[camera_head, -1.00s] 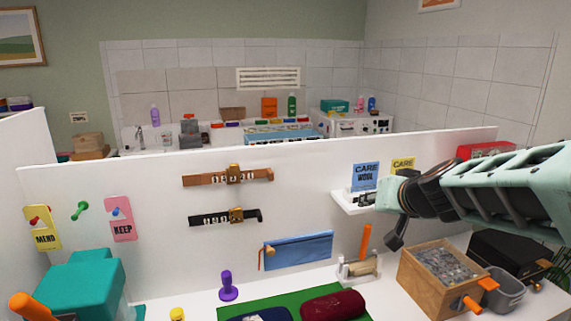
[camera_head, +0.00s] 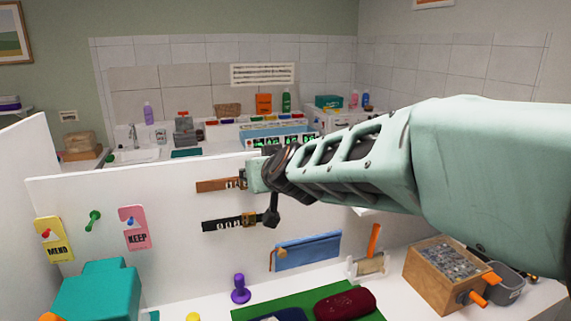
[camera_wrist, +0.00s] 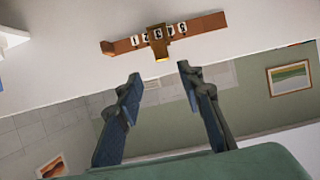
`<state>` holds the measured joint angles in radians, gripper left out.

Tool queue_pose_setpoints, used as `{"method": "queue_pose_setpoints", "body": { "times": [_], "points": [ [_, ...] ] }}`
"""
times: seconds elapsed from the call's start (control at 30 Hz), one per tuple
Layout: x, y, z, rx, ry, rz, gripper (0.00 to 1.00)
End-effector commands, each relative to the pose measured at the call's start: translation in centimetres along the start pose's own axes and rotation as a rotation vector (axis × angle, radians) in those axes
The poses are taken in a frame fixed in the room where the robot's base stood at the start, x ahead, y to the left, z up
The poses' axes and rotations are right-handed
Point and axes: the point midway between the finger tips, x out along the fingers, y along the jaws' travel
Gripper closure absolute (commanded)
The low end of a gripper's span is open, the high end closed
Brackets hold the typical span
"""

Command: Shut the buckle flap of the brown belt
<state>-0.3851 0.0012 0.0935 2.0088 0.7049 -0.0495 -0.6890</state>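The brown belt (camera_head: 218,185) is fixed flat on the white upright panel, above a black belt (camera_head: 222,226). My arm hides its right part in the head view. In the wrist view the brown belt (camera_wrist: 200,28) lies across the top, with number tags along it. Its brass buckle flap (camera_wrist: 160,46) sits at the strap's middle and appears to stick out from it; its exact angle is unclear. My gripper (camera_wrist: 158,80) is open and empty, its two dark fingers apart on either side below the buckle, not touching it.
A blue pouch (camera_head: 307,250) hangs below the belts. MEND (camera_head: 54,240) and KEEP (camera_head: 135,228) tags and a green peg (camera_head: 93,219) are on the panel's left. A wooden box (camera_head: 440,272) stands at the right. The panel between tags and belts is bare.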

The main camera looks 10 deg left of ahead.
Motion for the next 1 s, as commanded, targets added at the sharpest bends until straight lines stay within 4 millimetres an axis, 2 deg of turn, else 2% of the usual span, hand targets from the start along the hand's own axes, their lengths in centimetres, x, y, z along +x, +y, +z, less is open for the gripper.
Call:
{"method": "queue_pose_setpoints", "body": {
  "times": [0.03,0.17,0.7,1.0],
  "points": [
    [-0.3,-0.6,-0.7,-0.005,0.014,-0.007,0.65],
    [0.7,-0.7,-0.6,-0.005,0.014,-0.009,0.65],
    [8.8,-0.5,-0.5,-0.003,0.008,-0.007,0.65],
    [10.5,-0.5,-0.5,-0.004,0.009,-0.006,0.65]
  ]
}}
